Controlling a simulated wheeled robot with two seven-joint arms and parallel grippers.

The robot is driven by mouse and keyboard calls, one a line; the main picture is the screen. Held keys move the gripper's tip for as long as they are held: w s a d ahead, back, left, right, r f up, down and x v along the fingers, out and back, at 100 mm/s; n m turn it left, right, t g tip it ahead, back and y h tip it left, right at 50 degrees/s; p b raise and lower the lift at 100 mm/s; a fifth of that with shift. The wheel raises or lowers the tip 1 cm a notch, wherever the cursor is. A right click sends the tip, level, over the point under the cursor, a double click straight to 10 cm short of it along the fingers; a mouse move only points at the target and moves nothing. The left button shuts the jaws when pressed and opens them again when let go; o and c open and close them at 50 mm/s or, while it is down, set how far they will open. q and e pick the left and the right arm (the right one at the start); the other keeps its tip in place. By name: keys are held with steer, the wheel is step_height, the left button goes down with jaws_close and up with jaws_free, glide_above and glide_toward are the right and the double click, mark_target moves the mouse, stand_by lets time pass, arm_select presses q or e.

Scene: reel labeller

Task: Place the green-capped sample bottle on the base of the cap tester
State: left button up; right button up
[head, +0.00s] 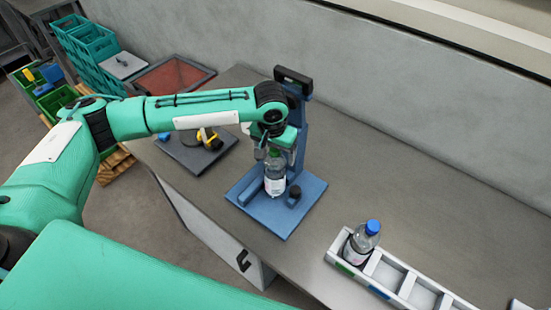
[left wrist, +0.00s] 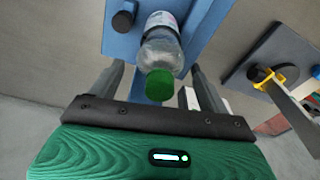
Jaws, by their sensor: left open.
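The green-capped sample bottle (head: 275,178) stands upright on the blue base (head: 310,187) of the cap tester, in front of its upright column (head: 301,130). In the left wrist view the bottle (left wrist: 161,50) shows its green cap (left wrist: 160,85) towards me, with the blue base (left wrist: 120,45) behind it. My left gripper (head: 268,151) is at the bottle's top in the head view. In the left wrist view its two fingers (left wrist: 158,80) are spread on either side of the cap, with gaps. My right gripper is not in view.
A white divided rack (head: 373,284) at the front right holds a blue-capped bottle (head: 361,243). A dark plate with a yellow-and-black device (head: 208,139) lies left of the tester. Green crates (head: 88,42) stand at the far left. The table behind the rack is clear.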

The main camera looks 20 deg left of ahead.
arm_select(q)
steer(key=r, duration=0.2)
steer(key=r+b, duration=0.1)
steer(key=r, duration=0.2)
steer(key=s+r+b, duration=0.1)
steer(key=r, duration=0.2)
steer(key=shift+r, duration=0.5)
